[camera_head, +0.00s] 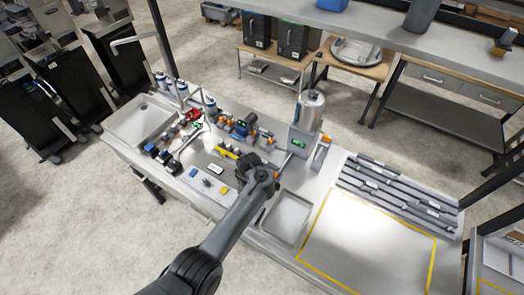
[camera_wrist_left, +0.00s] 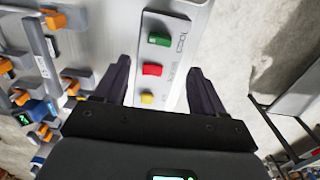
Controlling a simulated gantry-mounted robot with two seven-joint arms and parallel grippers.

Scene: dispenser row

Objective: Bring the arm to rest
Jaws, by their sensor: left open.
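My left arm comes in from the bottom of the head view, and its dark gripper (camera_head: 246,163) is over the middle of the workbench (camera_head: 330,215). In the left wrist view the left gripper (camera_wrist_left: 158,72) has its two fingers spread apart with nothing held between them. Beyond the fingers lies a pale panel with a green button (camera_wrist_left: 159,39), a red button (camera_wrist_left: 152,70) and a yellow button (camera_wrist_left: 147,98). I cannot tell the exact gap between the fingers and the panel. My right gripper is not in view.
Orange-handled valves (camera_wrist_left: 54,20) line the left of the wrist view. A silver canister (camera_head: 311,108) stands behind the gripper. A sink (camera_head: 140,120) is at the bench's left end, a shallow tray (camera_head: 287,217) right of the arm. The yellow-outlined area (camera_head: 365,240) is clear.

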